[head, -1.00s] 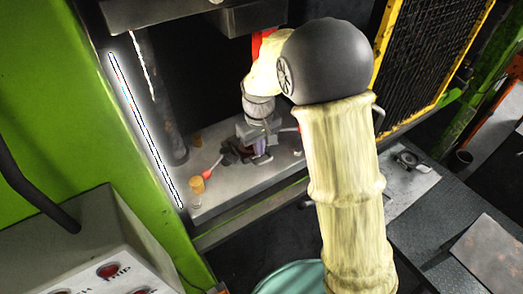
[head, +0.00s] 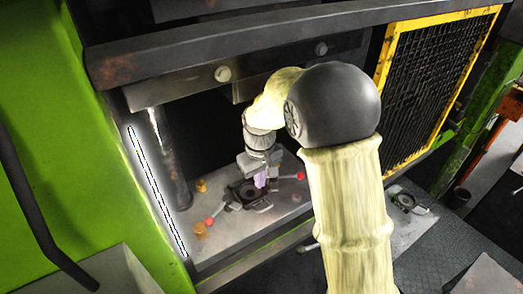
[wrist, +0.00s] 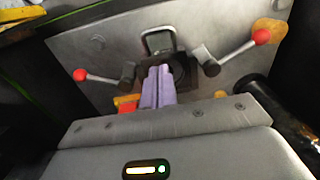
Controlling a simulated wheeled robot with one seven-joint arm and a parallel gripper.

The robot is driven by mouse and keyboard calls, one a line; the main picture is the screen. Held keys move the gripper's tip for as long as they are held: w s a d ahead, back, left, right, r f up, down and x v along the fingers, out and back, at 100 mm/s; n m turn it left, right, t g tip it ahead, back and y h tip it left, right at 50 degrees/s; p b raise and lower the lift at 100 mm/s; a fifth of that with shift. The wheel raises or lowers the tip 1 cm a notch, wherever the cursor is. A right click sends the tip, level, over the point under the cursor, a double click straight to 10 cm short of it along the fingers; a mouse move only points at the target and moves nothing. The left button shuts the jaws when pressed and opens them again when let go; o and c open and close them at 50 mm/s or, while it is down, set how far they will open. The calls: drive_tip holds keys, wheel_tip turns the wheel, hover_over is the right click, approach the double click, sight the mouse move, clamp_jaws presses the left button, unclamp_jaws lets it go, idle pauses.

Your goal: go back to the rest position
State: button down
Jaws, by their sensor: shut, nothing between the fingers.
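My gripper (head: 261,182) is inside the press opening, at the end of my arm, which reaches in from the right. Its lilac fingers (wrist: 158,86) are together with nothing between them. They point at a dark die block (head: 246,192) on the press bed (head: 225,238) and overlap it in both views. I cannot tell the gap between fingertips and die. In the wrist view, the die has a dark round recess (wrist: 181,72), partly hidden by the fingers, and two levers with red knobs (wrist: 262,36) (wrist: 80,75).
The ram (head: 222,73) hangs above my gripper. A dark column (head: 170,165) and a lit strip (head: 157,190) stand left. A yellow-framed mesh guard (head: 440,85) is right of the opening. Small orange-brown pieces (head: 200,230) lie on the bed's left side.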

drive_tip(key=s+d+f+m+t+b, duration=0.1)
drive_tip(key=s+d+f+m+b, duration=0.2)
drive_tip(key=s+d+f+b, duration=0.3)
drive_tip(key=s+d+f+m+t+b, duration=0.1)
drive_tip(key=s+d+f+m+b, duration=0.2)
drive_tip(key=s+d+f+b, duration=0.3)
drive_tip(key=s+d+b, duration=0.1)
drive_tip(key=s+d, duration=0.1)
drive_tip(key=d, duration=0.3)
drive_tip(key=shift+s+f+m+t+b, duration=0.25)
drive_tip(key=shift+s+m+t+b, duration=0.05)
drive_tip(key=shift+s+m, duration=0.1)
drive_tip(key=shift+d, duration=0.1)
idle(0.9)
